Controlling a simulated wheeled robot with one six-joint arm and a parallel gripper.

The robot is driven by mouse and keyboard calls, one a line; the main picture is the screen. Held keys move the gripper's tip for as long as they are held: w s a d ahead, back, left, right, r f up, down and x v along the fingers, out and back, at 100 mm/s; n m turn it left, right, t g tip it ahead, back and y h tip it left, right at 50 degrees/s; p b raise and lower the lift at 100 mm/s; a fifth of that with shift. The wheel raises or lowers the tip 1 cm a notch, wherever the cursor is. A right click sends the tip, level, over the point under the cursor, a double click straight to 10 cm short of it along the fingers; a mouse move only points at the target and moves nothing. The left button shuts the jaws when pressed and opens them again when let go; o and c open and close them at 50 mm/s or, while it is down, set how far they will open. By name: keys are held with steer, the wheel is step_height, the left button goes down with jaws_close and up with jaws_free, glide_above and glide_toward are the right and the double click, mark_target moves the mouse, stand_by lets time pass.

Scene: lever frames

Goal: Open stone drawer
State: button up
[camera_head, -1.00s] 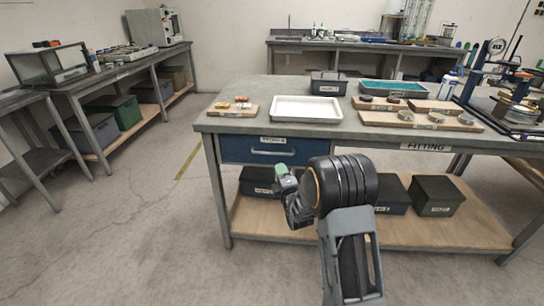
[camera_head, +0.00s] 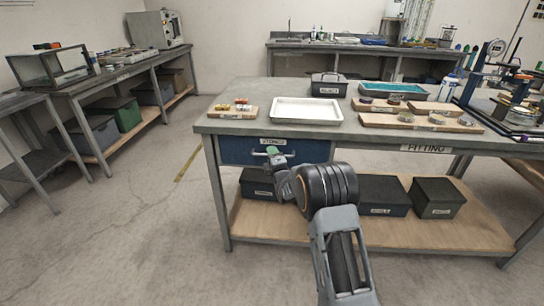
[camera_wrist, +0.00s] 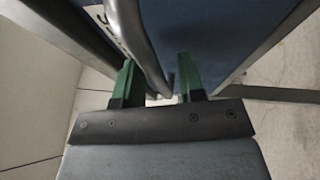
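The blue drawer (camera_head: 234,151) sits under the left end of the grey workbench and looks shut. A small label is on its front, too small to read surely. Its metal bar handle (camera_head: 288,154) is partly hidden by my gripper (camera_head: 268,155). In the wrist view, the handle (camera_wrist: 138,42) runs between the two green fingers of my gripper (camera_wrist: 157,64), closer to the left finger. The fingers are apart, with a gap on the right of the bar. I cannot tell whether the left finger touches the bar.
On the workbench (camera_head: 225,125) are a white tray (camera_head: 306,110), a wooden board with small parts (camera_head: 232,112) and a dark box (camera_head: 329,85). Dark bins (camera_head: 382,195) stand on the lower shelf. Floor left of the bench is clear.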

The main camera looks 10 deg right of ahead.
jaws_close()
stand_by(0.3)
